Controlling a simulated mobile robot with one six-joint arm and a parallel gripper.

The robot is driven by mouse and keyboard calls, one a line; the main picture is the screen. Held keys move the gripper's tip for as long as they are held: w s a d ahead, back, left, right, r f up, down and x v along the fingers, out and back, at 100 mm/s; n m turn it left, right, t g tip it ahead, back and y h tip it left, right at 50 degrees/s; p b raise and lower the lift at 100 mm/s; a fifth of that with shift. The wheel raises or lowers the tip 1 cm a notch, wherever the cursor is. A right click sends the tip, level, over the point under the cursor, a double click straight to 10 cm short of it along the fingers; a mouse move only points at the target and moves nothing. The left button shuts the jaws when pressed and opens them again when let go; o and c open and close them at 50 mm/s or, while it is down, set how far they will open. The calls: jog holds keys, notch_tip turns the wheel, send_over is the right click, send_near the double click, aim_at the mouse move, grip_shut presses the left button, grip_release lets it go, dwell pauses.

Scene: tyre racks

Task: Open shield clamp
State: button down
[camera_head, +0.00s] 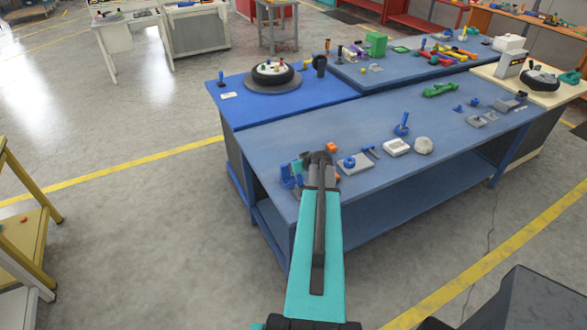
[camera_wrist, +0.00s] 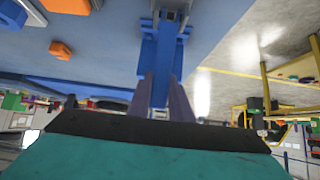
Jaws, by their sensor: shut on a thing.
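A blue clamp (camera_head: 287,176) stands at the near left corner of the blue workbench, in the head view. My arm reaches to it from the front, and my gripper (camera_head: 318,160) is beside its right side, partly hiding it. In the wrist view, the clamp's blue lever (camera_wrist: 164,60) runs down between the two grey-purple fingers of my gripper (camera_wrist: 160,92). The fingers are shut on the lever.
The blue workbench (camera_head: 300,205) also bears an orange block (camera_head: 332,147), a grey plate with a blue knob (camera_head: 350,162), a white box (camera_head: 397,147) and a pale round lump (camera_head: 423,145). A wheel (camera_head: 272,74) lies on the bench behind.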

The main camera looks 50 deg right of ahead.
jog(key=shift+w+a+r, duration=0.1)
jog(key=shift+w+r, duration=0.2)
jog(key=c, duration=1.6)
grip_release()
jog(key=shift+s, duration=0.1)
jog(key=shift+s+f, duration=0.15)
jog(key=shift+s, duration=0.05)
jog(key=shift+s, duration=0.15)
jog(key=shift+b+v, duration=0.35)
jog(key=shift+v, duration=0.5)
jog(key=shift+b+v, duration=1.4)
jog(key=shift+v, duration=4.6)
